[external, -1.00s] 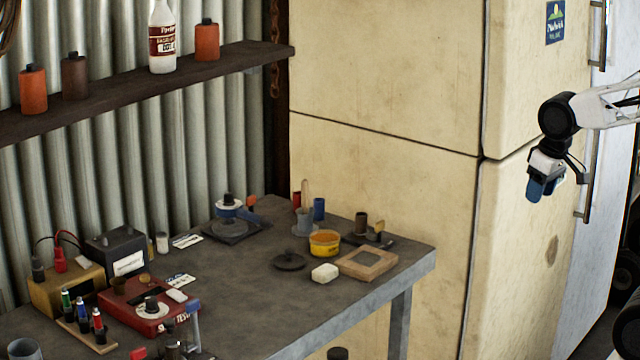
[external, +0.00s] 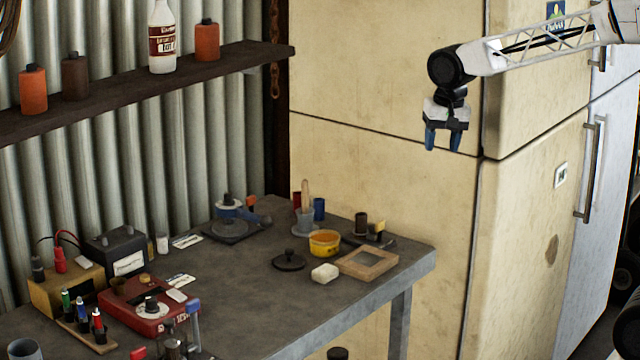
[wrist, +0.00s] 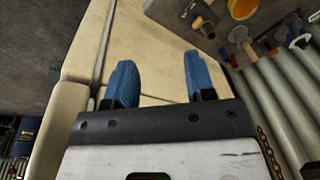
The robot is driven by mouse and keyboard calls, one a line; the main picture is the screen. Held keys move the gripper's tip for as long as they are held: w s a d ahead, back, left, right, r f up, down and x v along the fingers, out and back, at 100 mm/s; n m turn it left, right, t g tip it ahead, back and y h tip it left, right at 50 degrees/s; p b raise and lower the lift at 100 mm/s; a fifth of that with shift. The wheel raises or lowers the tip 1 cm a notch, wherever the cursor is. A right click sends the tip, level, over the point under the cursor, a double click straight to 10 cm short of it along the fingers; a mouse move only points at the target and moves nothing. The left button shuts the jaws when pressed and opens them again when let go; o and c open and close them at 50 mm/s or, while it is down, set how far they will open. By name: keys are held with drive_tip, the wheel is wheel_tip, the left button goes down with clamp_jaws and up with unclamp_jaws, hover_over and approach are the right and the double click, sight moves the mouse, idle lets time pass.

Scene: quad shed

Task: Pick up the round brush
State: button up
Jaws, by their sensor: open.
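A light wooden handle stands upright from a grey flared piece (external: 303,219) at the back of the workbench; it looks like the round brush, but I cannot tell whether the grey part is its head or a holder. It also seems to show in the wrist view (wrist: 239,35), toward the upper right. My gripper (external: 443,148) is open and empty, fingers pointing down, high in front of the cream cabinet. It is well above and to the right of the brush. In the wrist view its blue fingers (wrist: 160,82) are apart with nothing between them.
Close around the brush are a blue cylinder (external: 319,209), a yellow tub (external: 324,243) and a dark cylinder (external: 361,223). A wooden frame (external: 367,253), white block (external: 325,274) and black lid (external: 289,261) lie in front. A shelf (external: 230,66) overhangs the left. The bench's front middle is clear.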

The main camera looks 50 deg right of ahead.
drive_tip(key=w+a+f+m, duration=0.1)
drive_tip(key=w+f+m, duration=0.15)
drive_tip(key=w, duration=0.65)
drive_tip(key=w+a+f+m, duration=0.1)
drive_tip(key=w+m, duration=0.2)
drive_tip(key=w, duration=0.6)
drive_tip(key=m+g, duration=0.1)
drive_tip(key=m, duration=0.4)
approach(306, 181)
drive_tip(key=f, duration=0.5)
drive_tip(key=shift+w+f, duration=0.15)
drive_tip(key=shift+w, duration=0.05)
drive_tip(key=shift+w+f+m, duration=0.25)
drive_tip(key=shift+w+f, duration=0.05)
drive_tip(key=shift+w, duration=0.15)
drive_tip(key=shift+f, duration=1.3)
drive_tip(key=shift+s+d+f, duration=0.1)
drive_tip(key=shift+f, duration=1.2)
drive_tip(key=shift+s+f, duration=0.1)
drive_tip(key=shift+f, duration=1.2)
